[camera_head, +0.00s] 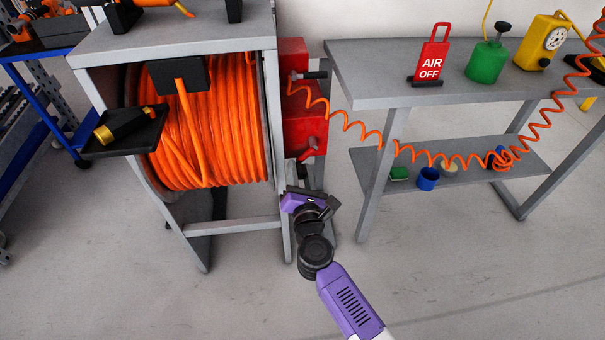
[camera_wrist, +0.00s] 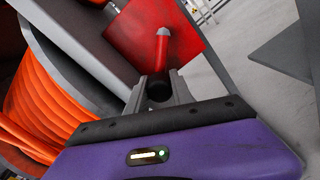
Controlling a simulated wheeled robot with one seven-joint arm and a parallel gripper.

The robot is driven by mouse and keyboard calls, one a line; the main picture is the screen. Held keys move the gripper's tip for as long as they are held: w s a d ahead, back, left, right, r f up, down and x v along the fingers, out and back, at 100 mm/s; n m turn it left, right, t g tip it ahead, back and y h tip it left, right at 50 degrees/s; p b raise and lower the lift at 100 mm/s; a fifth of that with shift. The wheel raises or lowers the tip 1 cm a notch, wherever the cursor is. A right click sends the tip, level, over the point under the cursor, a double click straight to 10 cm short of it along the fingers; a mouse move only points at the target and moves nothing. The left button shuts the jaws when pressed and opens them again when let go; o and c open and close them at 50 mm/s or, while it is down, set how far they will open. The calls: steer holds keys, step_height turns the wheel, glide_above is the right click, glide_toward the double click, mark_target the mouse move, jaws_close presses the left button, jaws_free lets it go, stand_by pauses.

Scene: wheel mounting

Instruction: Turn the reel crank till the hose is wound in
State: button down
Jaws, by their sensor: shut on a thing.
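The orange hose (camera_head: 225,120) is wound in thick layers on the reel inside a grey frame. One strand runs up to a black guide block (camera_head: 180,75). The red crank arm (camera_head: 307,154) is on the right side of the frame, below a red box (camera_head: 305,125). My gripper (camera_wrist: 160,92) is shut on the crank's dark handle (camera_wrist: 158,84), one finger on each side. The red crank arm (camera_wrist: 162,48) extends beyond it. In the head view my wrist partly hides this grip.
A grey bench (camera_head: 380,88) stands at the right with a red AIR OFF sign (camera_head: 431,58), a green can (camera_head: 486,62) and a yellow device (camera_head: 541,42). A coiled orange air line (camera_head: 345,122) hangs between the red box and bench. The floor in front is clear.

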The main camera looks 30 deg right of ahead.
steer(key=shift+a+r+m, duration=0.15)
steer(key=shift+m, duration=0.15)
stand_by(0.4)
steer(key=c, duration=1.1)
jaws_free()
steer(key=shift+w+r, duration=0.1)
